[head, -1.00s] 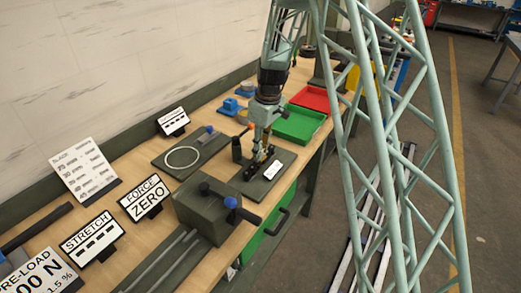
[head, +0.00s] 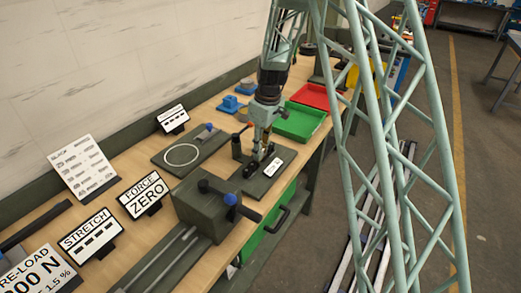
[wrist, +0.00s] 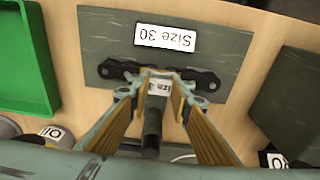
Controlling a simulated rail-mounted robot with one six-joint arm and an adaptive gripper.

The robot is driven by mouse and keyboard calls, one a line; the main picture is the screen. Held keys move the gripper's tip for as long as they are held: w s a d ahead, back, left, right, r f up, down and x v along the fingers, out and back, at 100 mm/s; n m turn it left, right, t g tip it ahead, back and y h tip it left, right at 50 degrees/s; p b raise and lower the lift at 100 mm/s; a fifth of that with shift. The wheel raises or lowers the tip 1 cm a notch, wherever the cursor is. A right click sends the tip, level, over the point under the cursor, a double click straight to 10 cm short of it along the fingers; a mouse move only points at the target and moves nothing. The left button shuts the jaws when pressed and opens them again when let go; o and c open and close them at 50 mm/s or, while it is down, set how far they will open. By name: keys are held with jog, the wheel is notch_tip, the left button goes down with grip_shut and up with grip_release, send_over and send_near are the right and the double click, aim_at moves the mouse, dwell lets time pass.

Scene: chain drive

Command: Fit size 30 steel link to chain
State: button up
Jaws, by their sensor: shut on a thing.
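My gripper (wrist: 160,76) is shut on a small link (wrist: 158,88) with a white tag, of which the end of a "30" shows between the fingertips. In the head view my gripper (head: 255,152) points down over the dark green plate (head: 284,157). The plate carries the "Size 30" label (wrist: 165,37). Dark chain lies on the plate, with one end (wrist: 117,69) left of the fingertips and another (wrist: 203,79) right of them. The fingertips sit between these ends. They hide the joint, so I cannot tell whether the link is seated.
A black post (wrist: 152,133) stands close to the fingers. A green tray (head: 298,122) and a red tray (head: 313,97) lie beyond the plate. A second plate (head: 168,168) with a pale ring lies left. A grey block with a blue-knobbed lever (head: 205,207) stands in front.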

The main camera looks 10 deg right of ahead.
jog(key=shift+f, duration=0.25)
jog(key=o, duration=1)
jog(key=shift+r, duration=0.15)
notch_tip(320, 180, up, 12)
jog(key=s, duration=0.1)
jog(key=shift+d, duration=0.45)
jog(key=shift+s, duration=0.1)
dwell(0.5)
